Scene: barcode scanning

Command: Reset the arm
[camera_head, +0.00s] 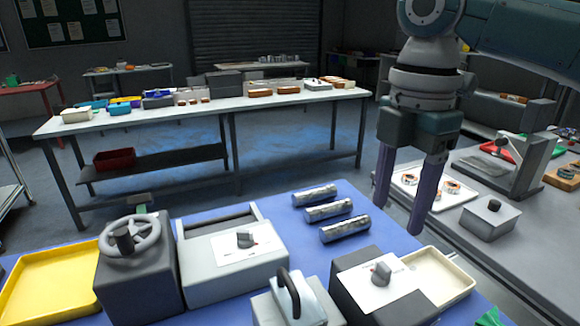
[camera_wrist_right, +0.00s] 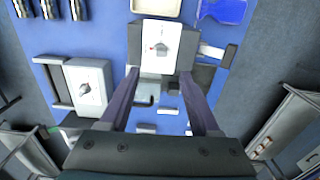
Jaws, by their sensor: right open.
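My right arm comes in from the top right in the head view. Its right gripper (camera_head: 400,215) hangs with fingers pointing down, open and empty, seen over the gap between the blue-topped table (camera_head: 290,250) and the right bench. In the right wrist view the two fingers of this gripper (camera_wrist_right: 158,76) are spread apart, with nothing held between them. A grey box with a knob on a white panel (camera_wrist_right: 158,42) shows beyond the fingertips. My left gripper is in neither view.
Several silver cylinders (camera_head: 325,210) lie on the blue table. Near them stand a handwheel box (camera_head: 138,265), a white knobbed box (camera_head: 230,255), a yellow tray (camera_head: 60,275) and a cream tray (camera_head: 445,275). The right bench holds a white tray (camera_head: 460,205) and a small box (camera_head: 490,222).

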